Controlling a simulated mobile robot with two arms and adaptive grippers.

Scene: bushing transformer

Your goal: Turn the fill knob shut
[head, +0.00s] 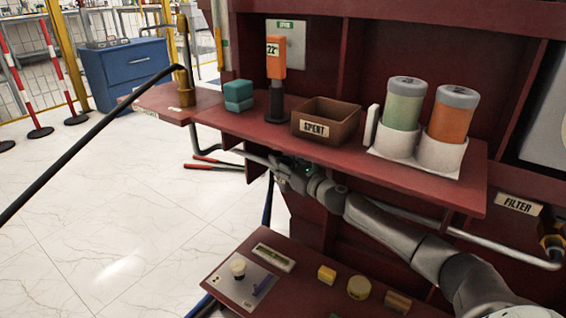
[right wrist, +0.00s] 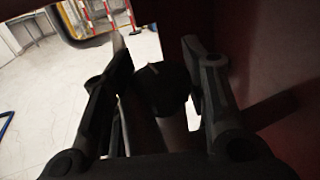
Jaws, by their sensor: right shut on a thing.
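My right gripper (head: 279,163) is under the red shelf in the head view, at its left part, with the arm coming in from the lower right. In the right wrist view a dark round knob (right wrist: 163,88) with a small ridge on top sits between the two fingers (right wrist: 160,62). I take it to be the fill knob; the gripper is shut on it. In the head view the shelf's shadow and my gripper hide the knob. My left gripper is not in view.
A lower red bench (head: 310,290) carries small parts. Red-handled bars (head: 212,167) and a black hose (head: 90,133) are at left. The left floor is mostly clear.

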